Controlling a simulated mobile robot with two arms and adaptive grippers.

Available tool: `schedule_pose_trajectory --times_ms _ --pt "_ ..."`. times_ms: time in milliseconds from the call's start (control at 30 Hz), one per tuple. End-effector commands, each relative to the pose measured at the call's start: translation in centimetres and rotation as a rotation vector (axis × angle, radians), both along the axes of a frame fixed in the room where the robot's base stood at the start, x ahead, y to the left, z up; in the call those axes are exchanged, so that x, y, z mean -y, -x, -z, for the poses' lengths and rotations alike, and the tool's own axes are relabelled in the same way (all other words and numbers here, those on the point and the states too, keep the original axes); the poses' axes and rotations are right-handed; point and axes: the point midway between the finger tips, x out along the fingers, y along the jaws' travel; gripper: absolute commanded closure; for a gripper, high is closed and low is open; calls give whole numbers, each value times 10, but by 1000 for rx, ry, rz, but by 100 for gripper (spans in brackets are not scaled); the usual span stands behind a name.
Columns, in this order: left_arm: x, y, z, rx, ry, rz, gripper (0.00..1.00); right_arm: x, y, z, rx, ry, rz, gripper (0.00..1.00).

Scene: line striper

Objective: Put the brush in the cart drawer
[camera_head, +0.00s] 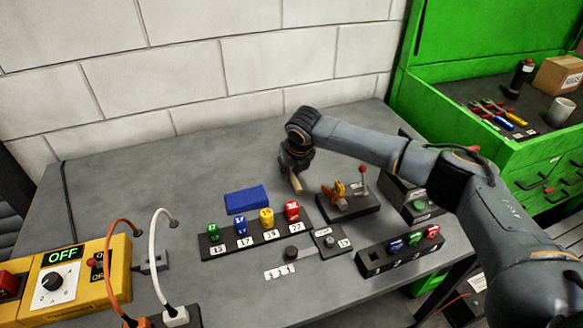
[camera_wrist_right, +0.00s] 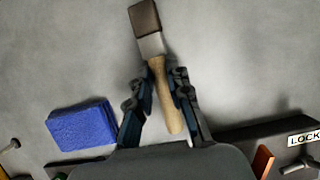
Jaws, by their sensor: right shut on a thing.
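The brush (camera_wrist_right: 150,38) has a dark brown head, a pale metal band and a wooden handle. In the right wrist view it lies between the fingers of my right gripper (camera_wrist_right: 160,82), which is shut on the handle. In the head view the right gripper (camera_head: 294,168) is over the back of the grey table, and only a bit of the wooden handle (camera_head: 296,184) shows below it; I cannot tell whether the brush touches the table. The green cart (camera_head: 497,150) stands at the right, with drawer fronts and dark handles (camera_head: 533,184); the drawers look shut. My left gripper is not in view.
A blue sponge-like block (camera_head: 246,199) lies left of the gripper. Number blocks on a dark rack (camera_head: 217,252), a lever box (camera_head: 352,209) and a yellow control panel (camera_head: 62,277) stand on the table. Tools and a cardboard box (camera_head: 558,75) are on the cart.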

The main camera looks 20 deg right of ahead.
Motion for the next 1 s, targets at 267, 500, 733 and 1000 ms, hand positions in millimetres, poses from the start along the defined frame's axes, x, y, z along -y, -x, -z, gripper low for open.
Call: schedule_pose_trajectory --times_ms 267,500,733,1000 --pt "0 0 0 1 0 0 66 0 0 3 1 0 0 73" --pt "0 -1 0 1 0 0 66 0 0 3 0 0 0 59" --pt "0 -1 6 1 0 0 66 0 0 6 1 0 0 59" --pt "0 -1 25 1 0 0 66 1 12 -28 6 -1 0 59"
